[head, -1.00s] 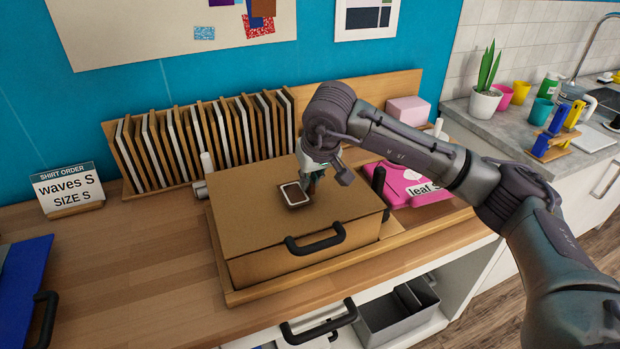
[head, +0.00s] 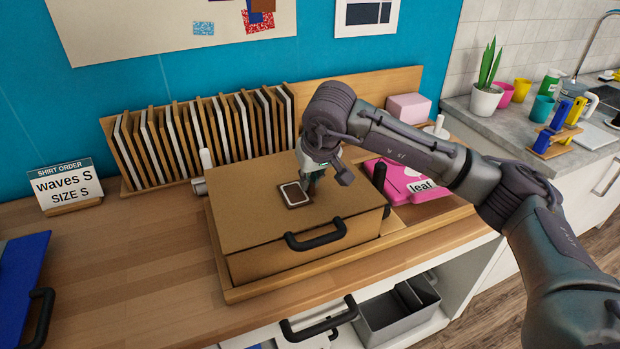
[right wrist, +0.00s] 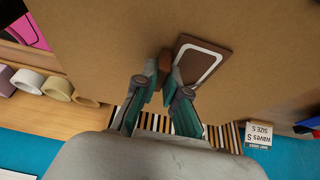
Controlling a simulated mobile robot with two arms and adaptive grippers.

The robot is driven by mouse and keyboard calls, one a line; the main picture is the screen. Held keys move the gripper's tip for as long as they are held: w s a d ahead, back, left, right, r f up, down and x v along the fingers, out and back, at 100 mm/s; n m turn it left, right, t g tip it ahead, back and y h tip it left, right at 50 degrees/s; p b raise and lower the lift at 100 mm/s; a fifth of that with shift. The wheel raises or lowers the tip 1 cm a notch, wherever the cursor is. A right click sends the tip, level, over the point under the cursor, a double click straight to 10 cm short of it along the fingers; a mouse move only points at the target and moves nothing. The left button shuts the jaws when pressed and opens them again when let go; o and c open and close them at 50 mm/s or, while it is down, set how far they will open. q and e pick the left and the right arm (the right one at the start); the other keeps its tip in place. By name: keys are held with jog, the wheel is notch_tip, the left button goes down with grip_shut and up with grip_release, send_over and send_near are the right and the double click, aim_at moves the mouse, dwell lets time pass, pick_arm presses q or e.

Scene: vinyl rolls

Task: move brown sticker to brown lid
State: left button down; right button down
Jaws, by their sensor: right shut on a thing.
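The brown sticker (head: 296,194), a dark brown square with a white rounded outline, is at the middle of the brown lid (head: 245,200). It looks flat on the lid or just above it; I cannot tell if it touches. It also shows in the right wrist view (right wrist: 200,64), beside the fingertips. My right gripper (head: 314,182) is over the lid at the sticker's right edge. In the right wrist view its fingers (right wrist: 164,84) are shut on a small brown tab at the sticker's edge. My left gripper is not in view.
The lid has a black front handle (head: 315,238) and sits in a wooden tray frame (head: 235,293). A rack of upright frames (head: 200,135) stands behind. A pink folded shirt (head: 405,182) lies to the right. A shirt order sign (head: 66,186) stands at left.

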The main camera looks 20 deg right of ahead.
jog(key=shift+f, duration=0.1)
jog(key=shift+b, duration=0.3)
grip_release()
dwell(0.6)
dwell(0.4)
jog(key=p+v, duration=0.4)
jog(key=v, duration=0.5)
dwell(0.7)
dwell(0.5)
